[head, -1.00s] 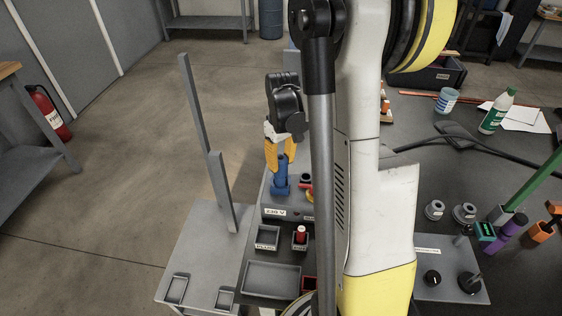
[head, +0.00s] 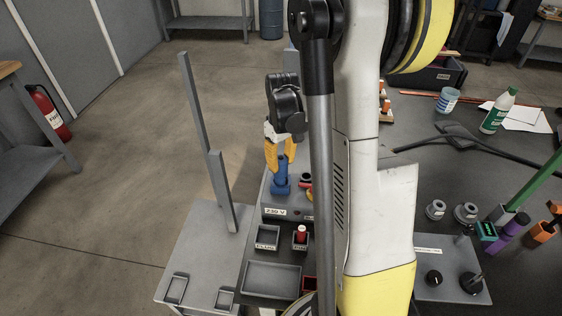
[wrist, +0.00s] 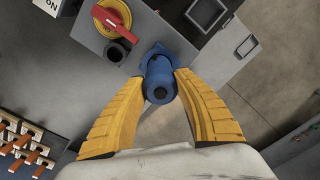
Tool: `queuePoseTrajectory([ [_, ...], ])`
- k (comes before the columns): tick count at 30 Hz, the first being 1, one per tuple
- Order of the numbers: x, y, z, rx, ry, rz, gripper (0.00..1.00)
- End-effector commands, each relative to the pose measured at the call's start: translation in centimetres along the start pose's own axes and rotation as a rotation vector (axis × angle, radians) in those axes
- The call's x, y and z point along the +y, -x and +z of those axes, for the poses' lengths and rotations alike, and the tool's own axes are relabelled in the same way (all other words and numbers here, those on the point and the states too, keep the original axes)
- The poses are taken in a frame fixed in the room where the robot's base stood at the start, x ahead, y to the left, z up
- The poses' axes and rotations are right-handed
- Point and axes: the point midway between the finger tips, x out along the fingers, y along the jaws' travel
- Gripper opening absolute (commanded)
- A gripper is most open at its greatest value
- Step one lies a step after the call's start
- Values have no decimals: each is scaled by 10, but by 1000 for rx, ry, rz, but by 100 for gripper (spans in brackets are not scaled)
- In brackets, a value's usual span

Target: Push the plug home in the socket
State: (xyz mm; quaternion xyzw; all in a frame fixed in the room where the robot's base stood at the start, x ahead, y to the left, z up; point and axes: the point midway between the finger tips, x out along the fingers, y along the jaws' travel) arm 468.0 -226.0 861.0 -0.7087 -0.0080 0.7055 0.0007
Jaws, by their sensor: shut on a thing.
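The blue plug (head: 282,172) stands upright on the grey 230 V box. It also shows in the wrist view (wrist: 160,82), over a blue socket flange (wrist: 152,52) on the box top. In the head view the socket's blue base (head: 280,188) shows below the plug. My gripper (head: 279,158) comes from above with its yellow fingers shut on the plug. In the wrist view the fingers (wrist: 161,84) press on both sides of it. How deep the plug sits in the socket cannot be told.
Beside the socket are a red rotary switch on a yellow disc (wrist: 112,18) and a dark round port (wrist: 116,50). Labelled trays (head: 266,240) stand in front of the box. A grey upright post (head: 218,190) rises to the left. My arm hides part of the box's right side.

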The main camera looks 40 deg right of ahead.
Motion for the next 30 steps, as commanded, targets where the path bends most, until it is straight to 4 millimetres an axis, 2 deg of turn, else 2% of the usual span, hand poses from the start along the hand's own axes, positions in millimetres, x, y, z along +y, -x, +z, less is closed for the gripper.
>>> queuePoseTrajectory([
  [16, 0, -18, 0, 0, 0, 0, 0],
  [23, 0, -14, 0, -1, 0, -1, 0],
  [30, 0, 0, 0, -1, 0, -1, 0],
])
